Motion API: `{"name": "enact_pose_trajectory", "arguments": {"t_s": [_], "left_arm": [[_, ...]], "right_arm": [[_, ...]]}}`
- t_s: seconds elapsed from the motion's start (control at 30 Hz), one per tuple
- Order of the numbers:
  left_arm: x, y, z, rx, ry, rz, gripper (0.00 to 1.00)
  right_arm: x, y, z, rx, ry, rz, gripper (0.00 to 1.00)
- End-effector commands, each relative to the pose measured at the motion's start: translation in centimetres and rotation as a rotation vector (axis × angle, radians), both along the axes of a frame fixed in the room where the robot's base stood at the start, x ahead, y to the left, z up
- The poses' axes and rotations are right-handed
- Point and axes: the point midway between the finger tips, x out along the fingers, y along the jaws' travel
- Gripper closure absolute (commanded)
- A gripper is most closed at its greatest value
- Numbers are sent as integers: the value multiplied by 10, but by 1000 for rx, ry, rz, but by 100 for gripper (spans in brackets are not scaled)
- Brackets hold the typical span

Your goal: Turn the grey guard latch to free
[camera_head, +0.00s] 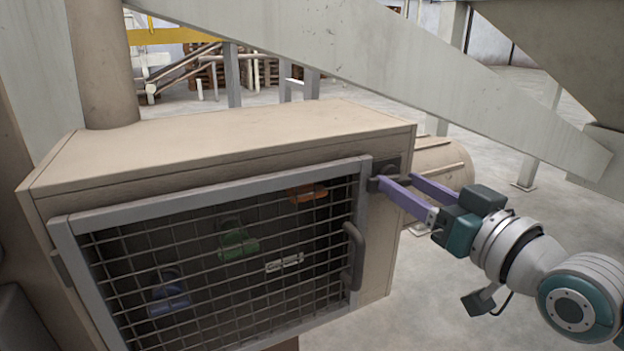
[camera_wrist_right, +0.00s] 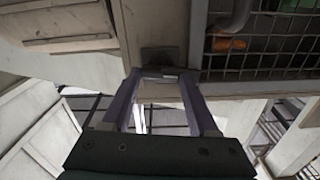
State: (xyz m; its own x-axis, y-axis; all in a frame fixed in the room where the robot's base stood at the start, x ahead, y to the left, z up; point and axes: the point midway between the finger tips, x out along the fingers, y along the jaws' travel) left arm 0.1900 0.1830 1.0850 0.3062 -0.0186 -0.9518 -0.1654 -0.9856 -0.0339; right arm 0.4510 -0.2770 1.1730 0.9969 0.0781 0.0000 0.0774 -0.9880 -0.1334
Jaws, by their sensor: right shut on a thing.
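The grey guard latch (camera_head: 390,164) is a small dark block with a short bar on the front of the beige cabinet, just right of the mesh door's upper right corner. My right gripper (camera_head: 396,180) has its purple fingers on either side of the latch bar and is shut on it. In the right wrist view the gripper (camera_wrist_right: 160,74) reaches the latch (camera_wrist_right: 160,56), with the bar between its fingertips. The fingers partly hide the bar, so its exact angle is hard to tell. My left gripper is not in view.
The mesh guard door (camera_head: 210,187) sits against the cabinet (camera_head: 230,140), with a dark handle (camera_head: 355,258) at its right edge. Blue, green and orange parts show behind the mesh. A sloping beam (camera_head: 400,65) crosses above; open floor lies right.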

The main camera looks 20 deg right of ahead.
Motion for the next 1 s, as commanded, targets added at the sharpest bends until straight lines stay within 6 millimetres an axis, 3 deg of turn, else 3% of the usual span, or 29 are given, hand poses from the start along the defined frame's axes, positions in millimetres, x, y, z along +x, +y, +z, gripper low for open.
{"name": "enact_pose_trajectory", "arguments": {"t_s": [1.0], "left_arm": [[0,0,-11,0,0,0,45]], "right_arm": [[0,-2,-3,942,74,1,96]]}}
